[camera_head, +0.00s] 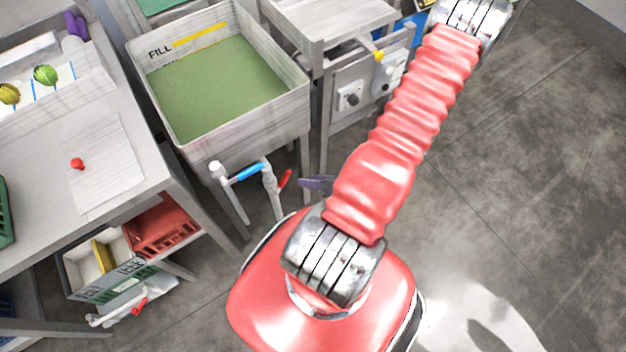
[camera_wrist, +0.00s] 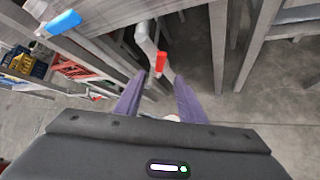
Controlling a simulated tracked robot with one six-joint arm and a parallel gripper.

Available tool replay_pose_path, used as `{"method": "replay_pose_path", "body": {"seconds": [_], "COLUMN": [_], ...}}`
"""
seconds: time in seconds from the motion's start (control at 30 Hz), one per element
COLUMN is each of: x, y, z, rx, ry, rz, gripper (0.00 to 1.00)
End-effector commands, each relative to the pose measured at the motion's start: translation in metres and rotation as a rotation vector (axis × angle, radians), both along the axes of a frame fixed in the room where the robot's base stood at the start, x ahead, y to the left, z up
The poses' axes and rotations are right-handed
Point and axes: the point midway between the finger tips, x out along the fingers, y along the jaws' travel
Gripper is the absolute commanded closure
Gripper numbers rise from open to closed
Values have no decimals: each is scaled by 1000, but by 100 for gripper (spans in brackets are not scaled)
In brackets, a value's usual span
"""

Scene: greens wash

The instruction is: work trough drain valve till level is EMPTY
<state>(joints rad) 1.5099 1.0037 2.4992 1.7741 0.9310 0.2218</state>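The trough (camera_head: 303,97) holds green water (camera_head: 225,90), whose surface lies below the yellow FILL line (camera_head: 200,36). Beneath its front, a grey pipe carries a blue lever (camera_head: 251,171) and a red lever (camera_head: 285,181). Both levers show in the wrist view, the blue one (camera_wrist: 64,22) at upper left and the red one (camera_wrist: 162,64) ahead, just beyond my fingertips. I cannot read which is labelled as the drain. My gripper (camera_wrist: 159,82) is open, its purple fingers apart with nothing held between them. In the head view only a purple finger (camera_head: 317,183) shows, right of the red lever.
Trough legs (camera_head: 306,165) stand close beside the pipe. A control panel (camera_head: 352,95) with knobs is to the right. Open floor (camera_head: 520,170) lies right.

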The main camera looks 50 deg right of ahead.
Motion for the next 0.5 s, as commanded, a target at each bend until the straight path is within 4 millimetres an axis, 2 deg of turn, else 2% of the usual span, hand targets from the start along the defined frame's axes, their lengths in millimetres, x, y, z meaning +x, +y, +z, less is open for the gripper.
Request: {"method": "replay_pose_path", "body": {"seconds": [0.2,0.37,0.5], "x": [0,2,12], "y": [0,0,1], "z": [0,3,15], "rx": [-1,-9,-52], "ry": [0,-3,-19], "rz": [1,17,89], "gripper": [64,75,84]}}
